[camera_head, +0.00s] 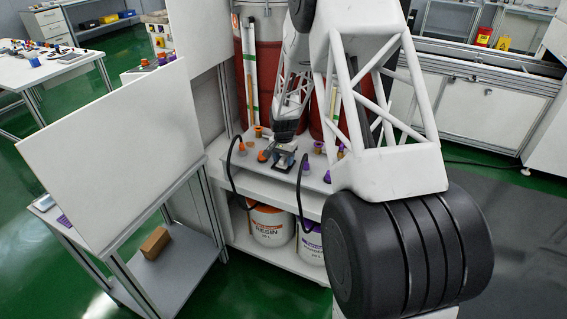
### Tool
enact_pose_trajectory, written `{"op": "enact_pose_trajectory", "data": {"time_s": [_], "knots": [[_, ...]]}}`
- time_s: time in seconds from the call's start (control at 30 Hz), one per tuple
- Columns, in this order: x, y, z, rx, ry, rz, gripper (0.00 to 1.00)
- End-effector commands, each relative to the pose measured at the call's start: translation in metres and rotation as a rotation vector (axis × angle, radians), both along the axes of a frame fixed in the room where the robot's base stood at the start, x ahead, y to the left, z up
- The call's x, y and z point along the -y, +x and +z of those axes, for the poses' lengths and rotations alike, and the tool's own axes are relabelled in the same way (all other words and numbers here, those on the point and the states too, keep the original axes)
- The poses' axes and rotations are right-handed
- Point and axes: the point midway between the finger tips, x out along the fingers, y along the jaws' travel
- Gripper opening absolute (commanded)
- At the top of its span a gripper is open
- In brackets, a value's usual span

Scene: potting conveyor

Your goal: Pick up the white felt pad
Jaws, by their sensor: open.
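I cannot make out a white felt pad in this view; it may be hidden or too small to tell. My gripper (283,158) is small in the picture, low over the white bench (318,183) in the middle. Its jaws are open. Whether anything lies between or under the jaws cannot be told at this size. My own arm covers the right part of this bench.
Orange fittings (262,156) and purple fittings (327,177) stand close to the gripper. A black hose (230,170) hangs over the bench edge. Resin buckets (270,226) sit below. A white panel (120,150) stands at left. Red drums (266,75) stand behind.

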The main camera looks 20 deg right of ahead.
Motion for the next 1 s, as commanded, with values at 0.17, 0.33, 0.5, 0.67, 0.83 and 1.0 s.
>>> {"op": "enact_pose_trajectory", "data": {"time_s": [0.17, 0.33, 0.5, 0.67, 0.83, 1.0], "knots": [[0.0, 0.0001, -0.0006, 0.001, -0.001, 0.0, 0.51], [0.0, 0.0001, -0.0006, 0.0, 0.0, 0.0, 0.51], [0.0, 0.0001, -0.0004, 0.0, 0.0, 0.0, 0.51], [0.0, 0.0001, -0.0004, 0.0, 0.0, 0.0, 0.33], [0.0, 0.0001, -0.0004, 0.0, 0.0, 0.0, 0.07], [0.0, 0.0001, -0.0003, 0.0, 0.0, 0.0, 0.0]]}}
